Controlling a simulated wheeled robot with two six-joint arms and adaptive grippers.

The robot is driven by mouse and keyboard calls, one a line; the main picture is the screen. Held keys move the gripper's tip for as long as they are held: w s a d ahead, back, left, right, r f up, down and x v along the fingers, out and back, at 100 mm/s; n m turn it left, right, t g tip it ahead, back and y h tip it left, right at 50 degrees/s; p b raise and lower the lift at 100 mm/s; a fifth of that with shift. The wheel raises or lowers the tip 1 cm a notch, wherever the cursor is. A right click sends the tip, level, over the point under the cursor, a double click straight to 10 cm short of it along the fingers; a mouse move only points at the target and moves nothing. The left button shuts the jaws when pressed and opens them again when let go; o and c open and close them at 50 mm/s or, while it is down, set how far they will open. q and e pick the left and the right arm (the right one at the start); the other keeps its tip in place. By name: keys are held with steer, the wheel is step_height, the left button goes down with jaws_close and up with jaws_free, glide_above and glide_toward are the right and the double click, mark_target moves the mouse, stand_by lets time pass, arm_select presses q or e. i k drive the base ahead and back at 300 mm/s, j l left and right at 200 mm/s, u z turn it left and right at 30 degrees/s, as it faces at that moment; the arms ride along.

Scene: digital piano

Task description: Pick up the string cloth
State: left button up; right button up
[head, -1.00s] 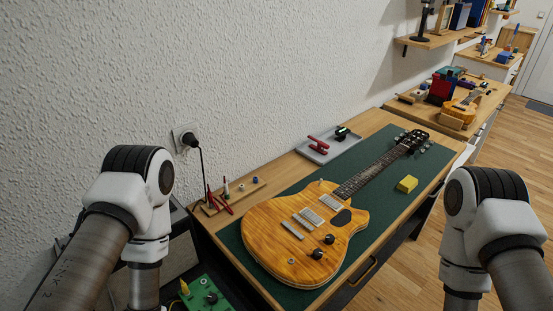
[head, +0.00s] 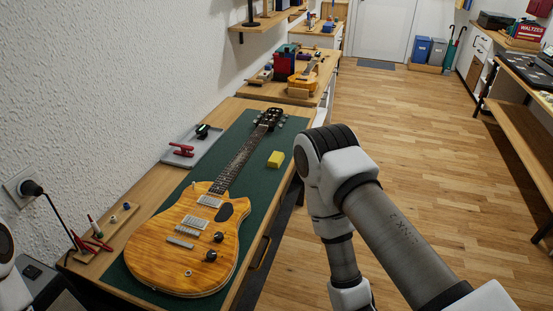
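A small yellow folded-looking piece (head: 275,159) lies on the green mat (head: 262,195) beside the guitar neck, near the bench's right side. It may be the string cloth; it is too small to tell its material. An orange-brown electric guitar (head: 170,245) lies face up on the mat, its neck (head: 240,160) pointing away from me. My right arm shows right of the bench, but its gripper is below the frame. Only a bit of my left arm shows at the left edge, without its gripper.
A grey tray (head: 206,146) with a red tool (head: 182,150) and a dark-green item (head: 202,131) sits behind the neck. Pens and small parts lie on a wooden holder (head: 105,232) at left. The wooden floor (head: 440,200) right of the bench is open.

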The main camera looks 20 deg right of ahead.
mark_target(275, 161)
steer(key=l+u, duration=0.1)
steer(key=u, duration=0.4)
steer(key=l+u, duration=0.2)
steer(key=l, duration=0.25)
steer(key=l+u, duration=0.2)
steer(key=l, duration=0.3)
steer(key=k+l+u, duration=0.15)
steer(key=l, duration=0.3)
steer(key=l+u, duration=0.2)
steer(key=l, duration=0.25)
steer(key=k+l+u, duration=0.2)
steer(key=l, duration=0.25)
steer(key=i, duration=0.05)
